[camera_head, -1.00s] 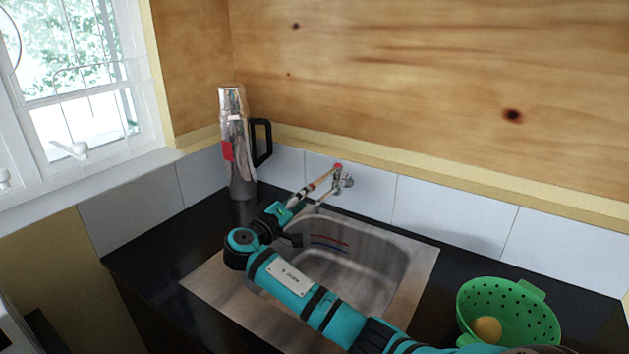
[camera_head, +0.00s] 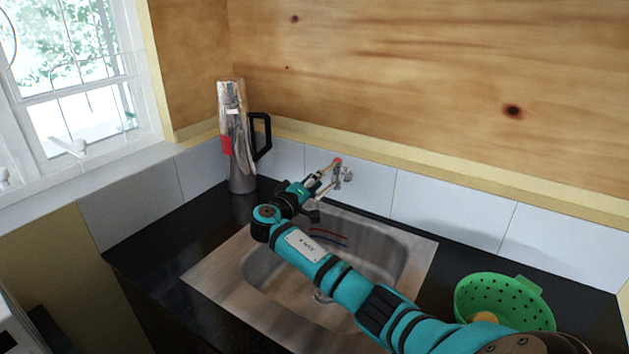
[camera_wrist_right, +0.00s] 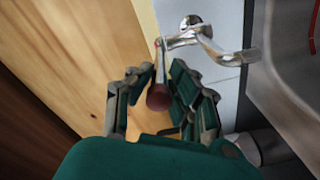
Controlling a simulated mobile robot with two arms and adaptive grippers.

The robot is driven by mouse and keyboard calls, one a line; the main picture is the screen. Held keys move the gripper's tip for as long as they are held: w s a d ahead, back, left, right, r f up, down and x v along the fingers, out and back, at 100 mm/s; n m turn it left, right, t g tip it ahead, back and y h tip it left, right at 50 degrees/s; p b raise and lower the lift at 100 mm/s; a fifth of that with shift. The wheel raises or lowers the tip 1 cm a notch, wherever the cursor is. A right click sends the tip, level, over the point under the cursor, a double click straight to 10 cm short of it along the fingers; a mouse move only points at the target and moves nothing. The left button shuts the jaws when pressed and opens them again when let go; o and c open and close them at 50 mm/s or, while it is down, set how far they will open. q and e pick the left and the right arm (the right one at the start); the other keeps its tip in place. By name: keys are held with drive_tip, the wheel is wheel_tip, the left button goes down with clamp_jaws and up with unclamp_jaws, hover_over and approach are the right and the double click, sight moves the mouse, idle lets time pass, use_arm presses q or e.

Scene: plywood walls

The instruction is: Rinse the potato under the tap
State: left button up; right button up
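The potato (camera_head: 483,317) is yellowish and lies in the green colander on the counter at right. My right arm partly hides it. The tap (camera_head: 343,175) is on the tiled wall behind the sink (camera_head: 415,262). It has a red end in the head view, and its metal spout shows in the wrist view (camera_wrist_right: 228,57). My right gripper (camera_head: 333,175) is at the tap with its fingers apart. In the wrist view the gripper (camera_wrist_right: 162,68) has a dark red knob (camera_wrist_right: 159,97) between its fingers; firm contact is unclear. My left gripper is out of view.
The green colander (camera_head: 525,309) stands right of the sink. A tall metallic flask (camera_head: 237,150) with a black handle stands at the back left corner. Red and blue marks show on the sink's back wall. The black counter (camera_head: 165,235) left of the sink is clear.

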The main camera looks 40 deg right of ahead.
clamp_jaws()
drive_tip(key=shift+s+d+f+n+t+y+p, duration=0.1)
drive_tip(key=shift+s+d+n+t+y, duration=0.2)
drive_tip(key=shift+s+n+t, duration=0.35)
drive_tip(key=shift+s+d+n+t+y+p, duration=0.2)
drive_tip(key=shift+s+n+t+y, duration=0.25)
drive_tip(key=shift+t, duration=0.45)
drive_tip(key=shift+s+d+f+n+t+y+p, duration=0.1)
drive_tip(key=shift+s+d+n+t+y, duration=0.2)
drive_tip(key=shift+s+n+t, duration=0.35)
drive_tip(key=shift+a, duration=0.1)
drive_tip(key=o, duration=0.5)
unclamp_jaws()
drive_tip(key=shift+w+r, duration=0.1)
drive_tip(key=shift+w, duration=0.05)
